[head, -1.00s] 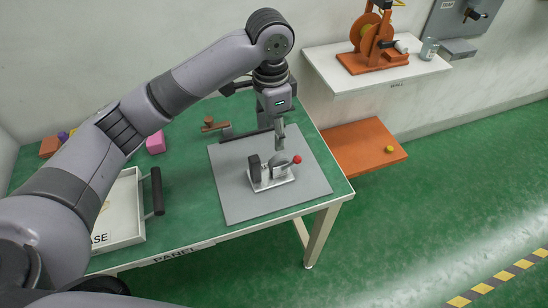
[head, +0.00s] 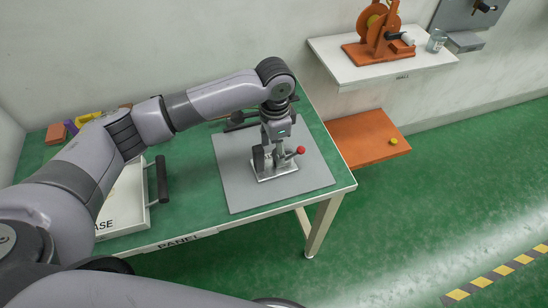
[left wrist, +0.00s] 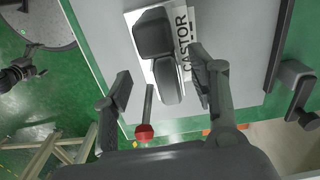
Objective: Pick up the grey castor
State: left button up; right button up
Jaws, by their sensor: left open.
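The grey castor (left wrist: 168,82) shows in the left wrist view as a rounded grey wheel next to a black block (left wrist: 153,34), on a pale plate lettered CASTOR (left wrist: 184,30). A lever with a red knob (left wrist: 145,132) stands beside it; the knob also shows in the head view (head: 300,150). My left gripper (left wrist: 162,88) is open, with one finger on each side of the castor, and appears not to be closed on it. In the head view my left gripper (head: 277,153) is over the plate and hides much of the castor. My right gripper is not in view.
The plate sits on a grey mat (head: 235,190) on the green table (head: 190,205). A white tray (head: 128,218) with a dark handle (head: 161,180) is to the left. A white wall shelf (head: 350,70) holds an orange device (head: 378,45). An orange lower shelf (head: 365,140) is right of the table.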

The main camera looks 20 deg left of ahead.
aim_at(274, 150)
pick_arm(q)
jog(key=f, duration=0.4)
jog(key=shift+w+a+f, duration=0.2)
jog(key=shift+w+f, duration=0.05)
jog(key=shift+c, duration=0.2)
grip_shut()
jog(key=shift+r, duration=0.1)
